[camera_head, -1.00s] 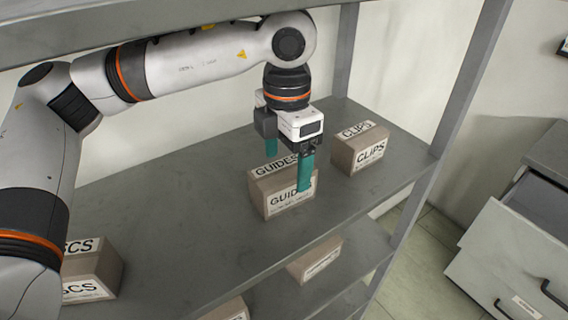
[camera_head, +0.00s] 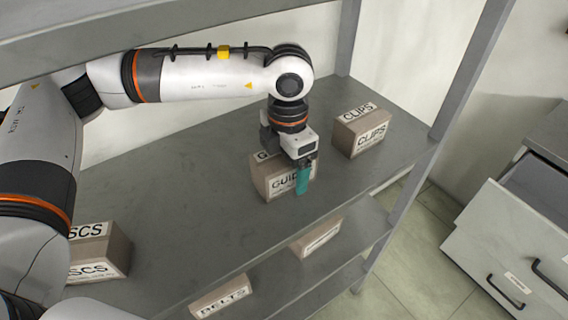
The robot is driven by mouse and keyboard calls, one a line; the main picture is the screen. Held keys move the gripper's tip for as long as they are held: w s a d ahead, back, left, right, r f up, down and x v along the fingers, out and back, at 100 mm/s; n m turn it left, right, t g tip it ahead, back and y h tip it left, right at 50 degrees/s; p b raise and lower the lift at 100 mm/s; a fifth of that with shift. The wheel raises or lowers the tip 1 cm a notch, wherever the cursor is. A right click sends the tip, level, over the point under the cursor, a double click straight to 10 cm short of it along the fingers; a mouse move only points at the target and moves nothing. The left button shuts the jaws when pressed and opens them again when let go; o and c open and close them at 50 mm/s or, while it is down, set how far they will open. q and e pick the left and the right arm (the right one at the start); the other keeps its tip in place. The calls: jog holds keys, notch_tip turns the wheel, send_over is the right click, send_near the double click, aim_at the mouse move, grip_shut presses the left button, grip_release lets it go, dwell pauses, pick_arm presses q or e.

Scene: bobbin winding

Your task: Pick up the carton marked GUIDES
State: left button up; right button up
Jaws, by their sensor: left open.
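The brown carton marked GUIDES (camera_head: 270,186) stands on the grey shelf in the middle of the head view. Its white front label is partly covered by my left gripper (camera_head: 289,176). The left gripper points down over the carton and is open. One green finger hangs in front of the carton's labelled face, towards its right end. The other finger is hidden behind the gripper body and the carton. I cannot tell whether either finger touches the carton. My right gripper is not in view.
A carton marked CLIPS (camera_head: 361,131) stands to the right on the same shelf (camera_head: 190,190). A carton whose label ends in SCS (camera_head: 117,256) stands at the left. A BELTS carton (camera_head: 222,297) and another carton (camera_head: 318,240) sit lower. A shelf post (camera_head: 440,120) rises at the right.

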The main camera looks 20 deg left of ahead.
pick_arm(q)
jog(key=c, duration=1.1)
jog(key=shift+c, duration=0.2)
